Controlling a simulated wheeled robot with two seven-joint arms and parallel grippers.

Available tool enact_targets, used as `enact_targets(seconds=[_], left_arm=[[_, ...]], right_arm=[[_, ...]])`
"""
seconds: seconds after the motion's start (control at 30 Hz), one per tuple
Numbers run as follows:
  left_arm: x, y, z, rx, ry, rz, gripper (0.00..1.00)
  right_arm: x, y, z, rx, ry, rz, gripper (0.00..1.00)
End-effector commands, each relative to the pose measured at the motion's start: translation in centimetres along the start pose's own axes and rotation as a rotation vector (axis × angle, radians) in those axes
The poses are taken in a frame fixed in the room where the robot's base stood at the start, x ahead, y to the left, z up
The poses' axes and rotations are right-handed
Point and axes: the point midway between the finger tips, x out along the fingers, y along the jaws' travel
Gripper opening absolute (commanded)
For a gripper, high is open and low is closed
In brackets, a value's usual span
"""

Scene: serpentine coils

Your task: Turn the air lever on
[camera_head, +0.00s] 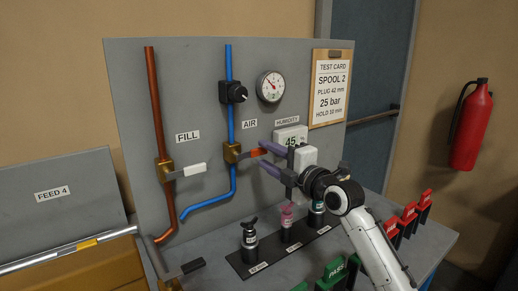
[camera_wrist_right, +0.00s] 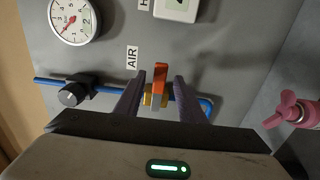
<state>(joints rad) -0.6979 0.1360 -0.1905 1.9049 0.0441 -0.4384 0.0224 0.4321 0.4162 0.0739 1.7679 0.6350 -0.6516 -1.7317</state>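The air lever (camera_head: 250,154) has an orange handle on a brass valve (camera_head: 232,152) on the blue pipe (camera_head: 230,121), beside the AIR label. It points sideways to the right, across the upright pipe. In the right wrist view the orange handle (camera_wrist_right: 160,76) stands between my fingers, with a gap on both sides. My right gripper (camera_head: 263,157) is open around the lever's end, its purple fingers above and below it; they show in the wrist view too (camera_wrist_right: 158,82). My left gripper is not in view.
The FILL lever (camera_head: 193,169) with a white handle is on the copper pipe to the left. A black knob (camera_head: 236,92) and a gauge (camera_head: 271,87) are above. Plugs stand on a black strip (camera_head: 284,250) below. A humidity display (camera_head: 290,135) is partly behind my gripper.

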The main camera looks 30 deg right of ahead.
Motion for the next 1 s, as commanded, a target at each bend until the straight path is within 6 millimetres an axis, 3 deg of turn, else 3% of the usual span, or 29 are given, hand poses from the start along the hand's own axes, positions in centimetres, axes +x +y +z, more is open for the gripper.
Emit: enact_targets(seconds=[0.23, 0.6, 0.83, 1.0], left_arm=[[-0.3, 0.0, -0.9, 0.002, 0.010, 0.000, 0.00], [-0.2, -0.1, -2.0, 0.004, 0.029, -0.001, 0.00], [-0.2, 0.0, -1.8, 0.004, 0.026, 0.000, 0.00], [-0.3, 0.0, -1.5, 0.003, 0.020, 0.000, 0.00]], right_arm=[[3.1, 0.1, 0.0, 0.002, 0.001, 0.001, 0.36], [3.6, 0.0, 0.0, -0.001, 0.001, 0.000, 0.36], [3.6, 0.0, 0.0, -0.001, 0.001, -0.001, 0.00], [3.6, -0.1, 0.0, -0.002, 0.001, -0.001, 0.00]])
